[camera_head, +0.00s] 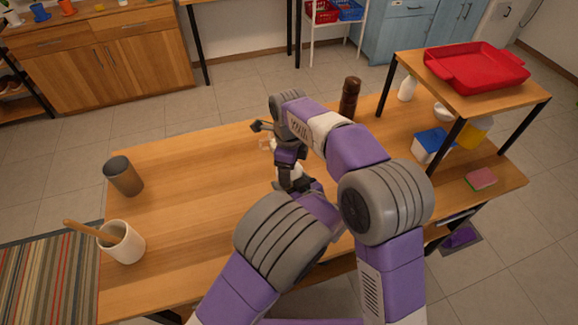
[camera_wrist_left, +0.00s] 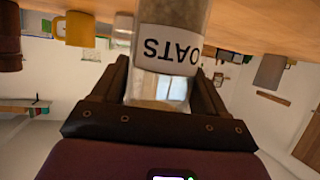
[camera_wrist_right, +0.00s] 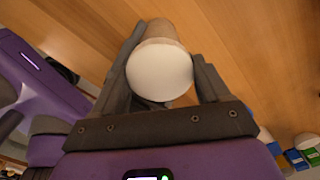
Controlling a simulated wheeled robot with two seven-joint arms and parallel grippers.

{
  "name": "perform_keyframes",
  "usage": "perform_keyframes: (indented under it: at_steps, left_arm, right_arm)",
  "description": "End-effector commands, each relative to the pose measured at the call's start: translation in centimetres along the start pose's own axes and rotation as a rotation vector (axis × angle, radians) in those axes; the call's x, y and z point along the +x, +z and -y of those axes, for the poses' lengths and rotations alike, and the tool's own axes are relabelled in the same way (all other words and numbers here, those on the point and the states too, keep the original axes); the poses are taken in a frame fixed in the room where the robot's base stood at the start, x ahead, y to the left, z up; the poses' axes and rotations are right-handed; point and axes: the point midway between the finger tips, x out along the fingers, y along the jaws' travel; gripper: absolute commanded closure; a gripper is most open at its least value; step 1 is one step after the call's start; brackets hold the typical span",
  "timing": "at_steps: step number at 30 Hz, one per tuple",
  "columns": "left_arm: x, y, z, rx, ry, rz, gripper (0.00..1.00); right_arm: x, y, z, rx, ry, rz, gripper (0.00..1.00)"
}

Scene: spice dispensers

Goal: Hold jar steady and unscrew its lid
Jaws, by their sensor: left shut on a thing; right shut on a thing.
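A clear jar with a white "OATS" label (camera_wrist_left: 168,45) and pale contents shows between the fingers of my left gripper (camera_wrist_left: 165,80), which is shut on its body. The label reads upside down in that view. In the right wrist view, the jar's round white lid (camera_wrist_right: 160,70) faces the camera between the fingers of my right gripper (camera_wrist_right: 165,58), which is shut on it. The jar body (camera_wrist_right: 160,30) shows beyond the lid, and any gap between them is too hard to tell. In the head view my arms hide most of the jar, near the middle of the wooden table.
The table (camera_head: 190,230) is clear to the left, except a dark cup (camera_head: 123,176) and a white crock (camera_head: 122,243) with a wooden utensil. A dark brown mill (camera_head: 350,97) stands behind my arms. A shelf on the right carries a red tray (camera_head: 477,64).

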Motion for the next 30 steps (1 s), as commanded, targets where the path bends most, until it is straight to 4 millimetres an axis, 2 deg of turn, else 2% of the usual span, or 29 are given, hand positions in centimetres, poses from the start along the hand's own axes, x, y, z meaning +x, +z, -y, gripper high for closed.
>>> perform_keyframes:
  at_steps: [1,2,6,14,24,30]
  left_arm:
    - [0.0,0.0,0.0,0.000,0.001,-0.001,1.00]
    - [0.0,0.0,0.0,0.000,0.001,-0.001,1.00]
    - [0.0,0.0,0.0,0.000,0.001,-0.001,1.00]
    - [0.0,-0.1,0.0,0.000,0.001,0.000,1.00]
    - [0.1,0.0,0.0,0.000,0.000,0.000,1.00]
    - [0.0,0.0,0.0,0.000,0.000,0.000,1.00]
  right_arm:
    - [0.0,0.0,-0.1,0.000,0.002,-0.001,0.61]
    - [0.0,0.0,-0.1,0.000,0.002,-0.001,0.23]
    - [0.0,0.0,-0.1,0.002,0.002,-0.001,0.02]
    - [-0.1,0.0,-0.2,0.002,0.004,-0.001,0.00]
    - [-4.1,0.0,-0.1,0.003,0.002,0.000,0.00]
    - [-4.5,0.0,-0.1,-0.023,0.004,-0.002,0.03]
